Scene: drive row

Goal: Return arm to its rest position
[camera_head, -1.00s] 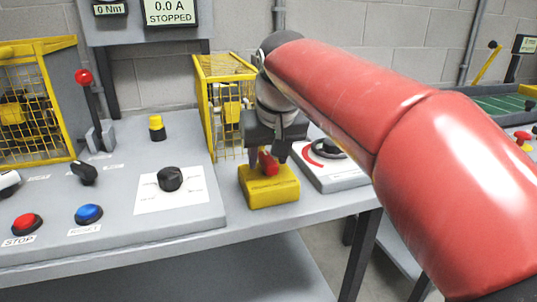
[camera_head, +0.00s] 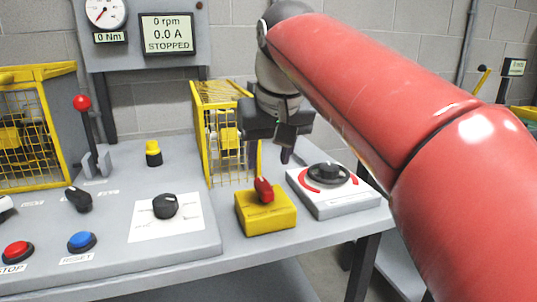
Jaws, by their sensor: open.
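My gripper (camera_head: 272,155) is at the end of my red arm, in the middle of the head view. It is open and empty, pointing down, a little above and behind the yellow box (camera_head: 266,219) with the red knob (camera_head: 264,189). The gripper and the knob are apart. My arm reaches in from the right and hides part of the bench and wall behind it.
A grey box with a black dial (camera_head: 327,174) stands right of the yellow box. A yellow mesh guard (camera_head: 222,134) stands close behind the gripper. A display (camera_head: 168,33) reads STOPPED.

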